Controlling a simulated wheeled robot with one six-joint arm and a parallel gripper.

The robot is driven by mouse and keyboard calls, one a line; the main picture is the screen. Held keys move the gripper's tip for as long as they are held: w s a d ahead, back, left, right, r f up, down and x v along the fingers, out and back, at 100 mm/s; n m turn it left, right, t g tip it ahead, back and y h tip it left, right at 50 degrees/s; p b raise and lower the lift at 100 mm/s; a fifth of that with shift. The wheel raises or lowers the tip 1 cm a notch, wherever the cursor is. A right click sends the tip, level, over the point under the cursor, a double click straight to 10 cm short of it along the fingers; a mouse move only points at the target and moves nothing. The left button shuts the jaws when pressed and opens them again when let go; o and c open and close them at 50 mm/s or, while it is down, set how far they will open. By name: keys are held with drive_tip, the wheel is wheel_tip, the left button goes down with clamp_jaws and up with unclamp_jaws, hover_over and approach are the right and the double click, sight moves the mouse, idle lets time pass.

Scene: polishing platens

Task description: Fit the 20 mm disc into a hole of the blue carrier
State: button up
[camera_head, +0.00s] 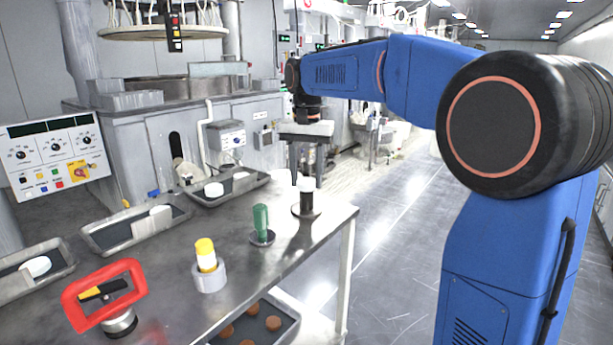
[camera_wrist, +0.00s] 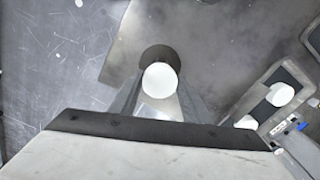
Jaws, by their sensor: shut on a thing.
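My gripper (camera_wrist: 158,88) points down at the table's far right corner. It is shut on a white-topped, black-stemmed handle (camera_head: 306,198), with a finger on either side of its round white top (camera_wrist: 161,79). The handle stands upright on a dark round base (camera_wrist: 158,56), which seems to rest on the table. I cannot make out a blue carrier in either view. I cannot tell which piece is the 20 mm disc; a white round piece (camera_head: 214,189) lies in the far tray and another (camera_head: 36,266) in the left tray.
A green handle (camera_head: 261,222) on a dark base and a yellow-topped piece in a grey ring (camera_head: 210,279) stand on the metal table (camera_head: 165,262). A red frame (camera_head: 68,305) is at front left. Grey trays (camera_head: 85,240) line the back. Brown discs (camera_head: 273,323) lie below. Open floor is right.

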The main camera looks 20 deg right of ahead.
sight(307, 181)
drive_tip(key=o, duration=1.1)
drive_tip(key=shift+f, duration=0.1)
wheel_tip(307, 181, up, 12)
drive_tip(key=s+d+f+n+t, duration=0.1)
drive_tip(key=s+d+f+n, duration=0.1)
drive_tip(key=s+f, duration=0.5)
drive_tip(key=s+d+f+n+t, duration=0.1)
drive_tip(key=s+d+f, duration=0.2)
drive_tip(key=s, duration=0.7)
drive_tip(key=s+f+n+t, duration=0.1)
drive_tip(key=s+f, duration=0.4)
drive_tip(key=f, duration=0.1)
drive_tip(key=s+d+f+n+t, duration=0.1)
drive_tip(key=s+f, duration=0.5)
drive_tip(key=s+d+f+n, duration=0.1)
drive_tip(key=s+f, duration=0.4)
drive_tip(key=f, duration=0.1)
drive_tip(key=shift+s+f+t, duration=0.25)
drive_tip(key=shift+f+t, duration=0.1)
drive_tip(key=shift+t, duration=0.05)
drive_tip(key=shift+r, duration=0.1)
